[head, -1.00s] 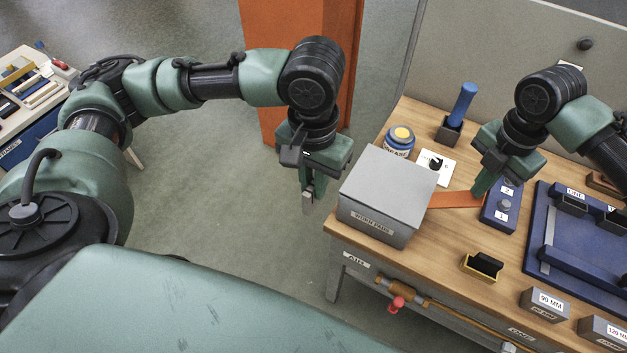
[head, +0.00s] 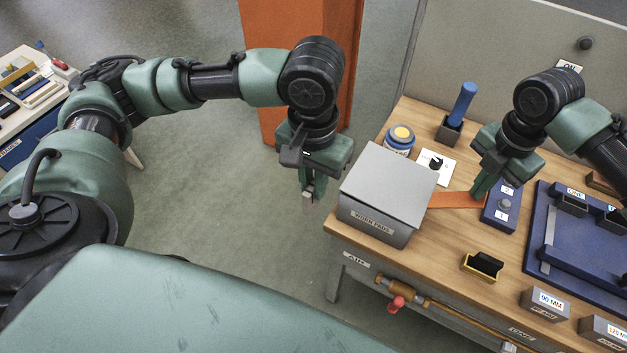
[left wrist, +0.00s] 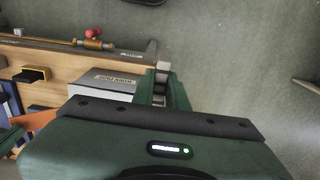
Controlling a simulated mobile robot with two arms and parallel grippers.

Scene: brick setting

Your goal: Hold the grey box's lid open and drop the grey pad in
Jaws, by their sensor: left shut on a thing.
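The grey box (head: 372,220), marked "WORN PADS", stands at the left corner of the workbench. Its grey lid (head: 388,183) lies over the top and looks slightly raised compared with before. An orange strip (head: 455,200) reaches from the box's right side across the bench. My right gripper (head: 477,194) points down at the strip's far end; its fingertips are too small to tell open from shut. My left gripper (head: 308,190) is shut on the small grey pad (left wrist: 160,88), hanging left of the box, off the bench. The box also shows in the left wrist view (left wrist: 100,96).
A blue-labelled jar (head: 398,141), a white card with a black knob (head: 437,164) and a blue-handled tool (head: 462,103) stand behind the box. A blue button panel (head: 503,207) lies beside my right gripper. A black block in a yellow tray (head: 485,265) lies in front.

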